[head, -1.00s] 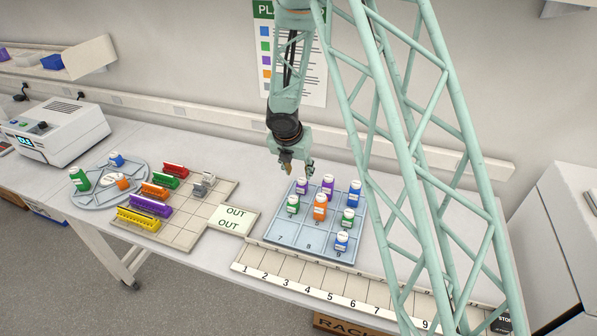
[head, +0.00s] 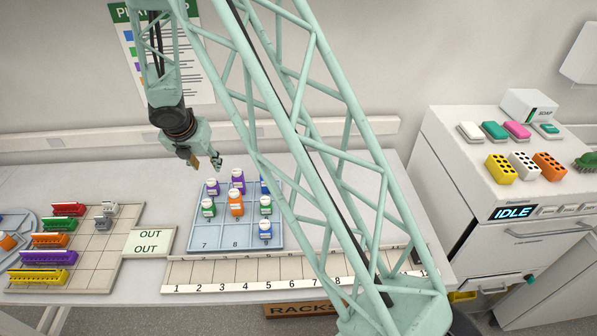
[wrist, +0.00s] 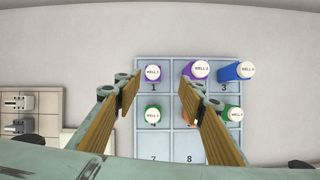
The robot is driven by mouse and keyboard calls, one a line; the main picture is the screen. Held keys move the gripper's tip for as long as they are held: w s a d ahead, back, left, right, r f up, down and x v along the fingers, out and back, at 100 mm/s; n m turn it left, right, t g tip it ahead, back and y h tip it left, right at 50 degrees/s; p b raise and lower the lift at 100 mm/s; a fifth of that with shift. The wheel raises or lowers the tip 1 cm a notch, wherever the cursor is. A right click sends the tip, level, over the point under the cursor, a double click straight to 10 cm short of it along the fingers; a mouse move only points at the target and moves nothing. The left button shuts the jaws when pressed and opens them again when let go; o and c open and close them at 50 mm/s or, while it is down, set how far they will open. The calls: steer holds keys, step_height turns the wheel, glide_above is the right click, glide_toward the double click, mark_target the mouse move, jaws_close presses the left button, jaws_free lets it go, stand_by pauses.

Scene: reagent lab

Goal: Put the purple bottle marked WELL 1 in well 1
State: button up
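The purple bottle (wrist: 153,75) has a white cap marked WELL 1. In the wrist view it stands upright in the top-left compartment, just above the printed 1, and in the head view it is the left purple bottle (head: 212,188). The pale blue numbered tray (head: 205,236) has a 3 by 3 grid. My gripper (head: 206,163) is open and empty, above the far left part of the tray. In the wrist view the bottle shows between its spread fingers (wrist: 156,95), apart from both.
Another purple bottle (wrist: 198,71) and a blue bottle (wrist: 236,71) stand to its right. A green bottle (wrist: 153,115) is in the compartment below. An orange bottle (head: 236,204) is partly hidden by a finger in the wrist view. Compartments 7 and 8 look empty.

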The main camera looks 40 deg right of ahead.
steer(key=s+d+r+m, duration=0.4)
steer(key=s+r+m, duration=0.3)
steer(key=s+r, duration=0.55)
steer(key=s+d+r+m, duration=0.4)
steer(key=s+r+m, duration=0.4)
steer(key=r, duration=0.8)
steer(key=s+a+r+m+y, duration=0.1)
steer(key=s+m, duration=0.3)
steer(key=s, duration=0.7)
steer(key=s+a+r+m, duration=0.3)
steer(key=s+r+m, duration=0.1)
steer(key=s, duration=0.7)
steer(key=s+a+r+m+y, duration=0.1)
steer(key=s+m, duration=0.4)
steer(key=s, duration=0.7)
steer(key=shift+a+r+y, duration=0.3)
steer(key=shift+a+r, duration=0.6)
steer(key=shift+r, duration=0.05)
